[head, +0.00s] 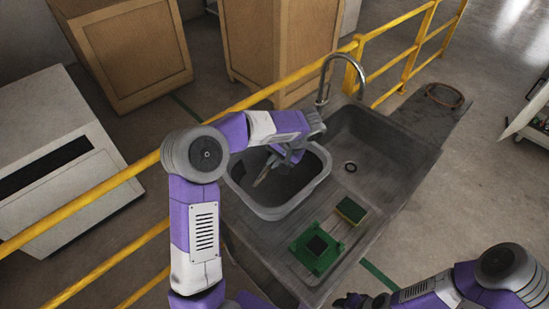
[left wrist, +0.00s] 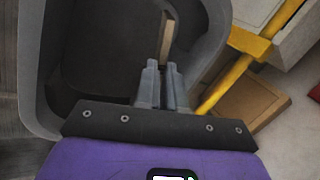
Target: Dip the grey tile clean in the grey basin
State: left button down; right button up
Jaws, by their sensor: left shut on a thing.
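The grey basin (head: 238,190) sits on the left part of the sink counter, and its dark inside shows. It also shows in the left wrist view (left wrist: 38,95). My left gripper (head: 275,160) points down over the basin's opening, shut on the tile (head: 262,175). In the left wrist view the tile (left wrist: 168,38) is seen nearly edge-on, as a thin tan-grey strip standing out between the fingertips (left wrist: 165,68). Its faces and any dirt cannot be made out, nor whether it touches liquid. My right gripper (head: 352,300) is at the bottom edge, small and partly cut off.
A green stand with a dark square (head: 318,246) and a yellow-green sponge (head: 351,210) lie on the counter in front of the basin. The sink bowl (head: 375,150) is empty, with a tall tap (head: 325,80) behind it. A yellow rail (head: 290,80) runs behind the counter.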

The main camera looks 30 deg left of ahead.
pick_arm(q)
notch_tip(320, 180, down, 10)
jog(key=b, duration=0.5)
jog(key=shift+r+b, duration=0.15)
jog(key=shift+b, duration=0.15)
dwell(1.3)
notch_tip(320, 180, up, 18)
jog(key=p, duration=1.1)
dwell(0.5)
dwell(2.0)
notch_tip(320, 180, up, 4)
jog(key=p, duration=0.3)
dwell(0.6)
